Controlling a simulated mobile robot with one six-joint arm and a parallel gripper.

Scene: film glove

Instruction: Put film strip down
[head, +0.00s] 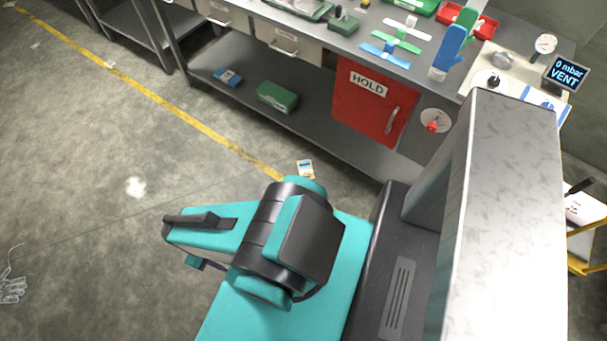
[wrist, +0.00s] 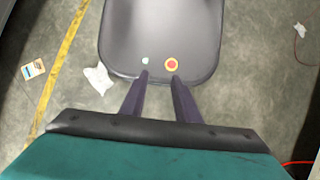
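My gripper (wrist: 159,77) shows in the wrist view with its two dark fingers apart and nothing visible between them. It hangs over a dark grey rounded surface with a red and yellow button, which looks like part of my own base. The gripper's fingers cannot be made out in the head view. No film strip can be identified for certain. A blue-striped piece (head: 545,104) lies by the VENT display.
The steel bench (head: 310,105) has a red HOLD door (head: 368,105), and a green box (head: 277,96) on its lower shelf. A display (head: 566,73) reads 0 mbar VENT. A card (wrist: 33,69) and white scrap (wrist: 98,78) lie on the floor. The floor at left is mostly clear.

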